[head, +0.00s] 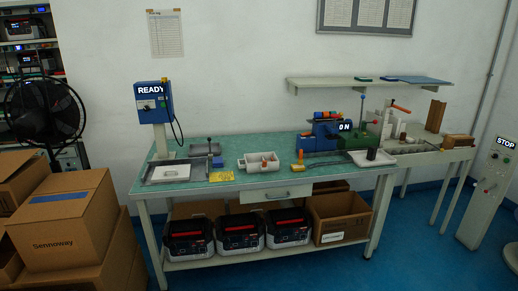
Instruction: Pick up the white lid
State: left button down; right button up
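I cannot pick out the white lid with certainty. A pale flat piece (171,172) lies in a shallow metal tray at the left end of the green-topped workbench (222,190). A small white open box (258,168) with something round and pale inside stands near the middle of the bench. A white shallow tray (384,160) with a dark upright cylinder (371,154) stands at the right end. Neither of my grippers shows in the head view.
A blue READY unit (153,103) stands at the bench's back left; a blue ON device (325,135) and green machine sit at right. Cardboard boxes (66,220) and a fan (43,110) are at left. A STOP pedestal (490,190) stands right. Blue floor before the bench is clear.

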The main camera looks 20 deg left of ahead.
aim_at(176, 173)
jog(key=u, duration=1.35)
